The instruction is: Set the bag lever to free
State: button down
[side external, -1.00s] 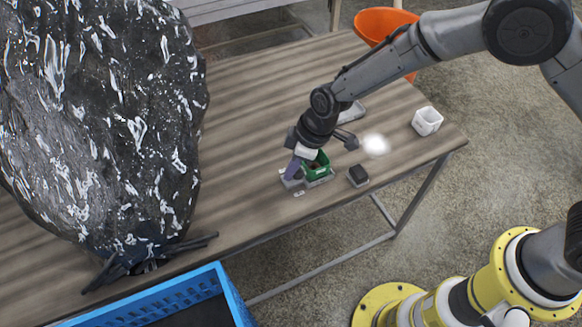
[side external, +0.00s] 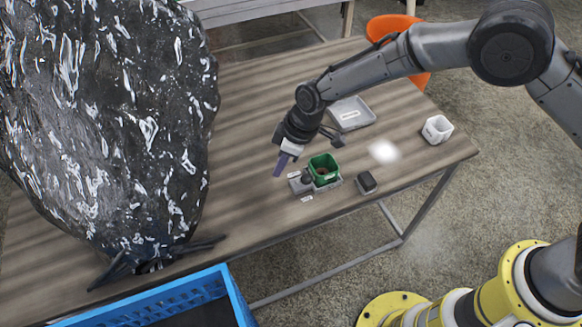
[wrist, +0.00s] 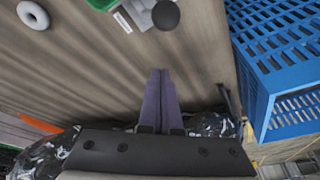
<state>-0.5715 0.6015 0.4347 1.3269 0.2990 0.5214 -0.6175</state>
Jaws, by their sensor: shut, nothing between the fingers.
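A small grey fixture (side external: 299,186) stands on the table, with a green open box (side external: 323,167) on it. A dark round knob (side external: 307,178), which looks like the lever's end, stands at the fixture's left part beside the box. White labels lie by it, too small to read. The knob (wrist: 166,14) also shows at the top of the wrist view, beside a white label (wrist: 122,22). My gripper (side external: 279,173) has purple fingers, shut and empty, up and left of the knob and apart from it. In the wrist view the fingertips (wrist: 160,72) are together. The lever's setting cannot be told.
A huge glossy black bag-like mass (side external: 110,120) fills the left. A blue crate (side external: 232,293) stands at the front. The table between bag and fixture is clear.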

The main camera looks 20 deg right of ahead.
jog(key=s+d+r, duration=0.3)
jog(key=s+r, duration=0.2)
jog(key=r, duration=0.3)
jog(key=w+d+r+m+t, duration=0.1)
jog(key=w+d+r+t, duration=0.25)
jog(key=d+r, duration=0.55)
jog(key=s+d+r+m+t, duration=0.1)
jog(key=s+d+r+m, duration=0.3)
jog(key=d+r, duration=0.65)
jog(key=s+d+r+m+t+h, duration=0.1)
jog(key=s+d+r, duration=0.15)
jog(key=s, duration=0.35)
jog(key=s+d+r+m+h, duration=0.1)
jog(key=s+d+r, duration=0.1)
jog(key=s+d, duration=0.3)
jog(key=s+d+f+m, duration=0.1)
jog(key=s+f+m, duration=0.1)
jog(key=s, duration=0.4)
jog(key=s+d+f+m+g+h, duration=0.1)
jog(key=s+d+f, duration=0.1)
jog(key=s+f, duration=0.3)
jog(key=shift+s+f+m, duration=0.2)
jog(key=shift+s+m, duration=0.2)
jog(key=shift+s, duration=0.45)
jog(key=shift+d+g, duration=0.1)
jog(key=shift+g, duration=0.15)
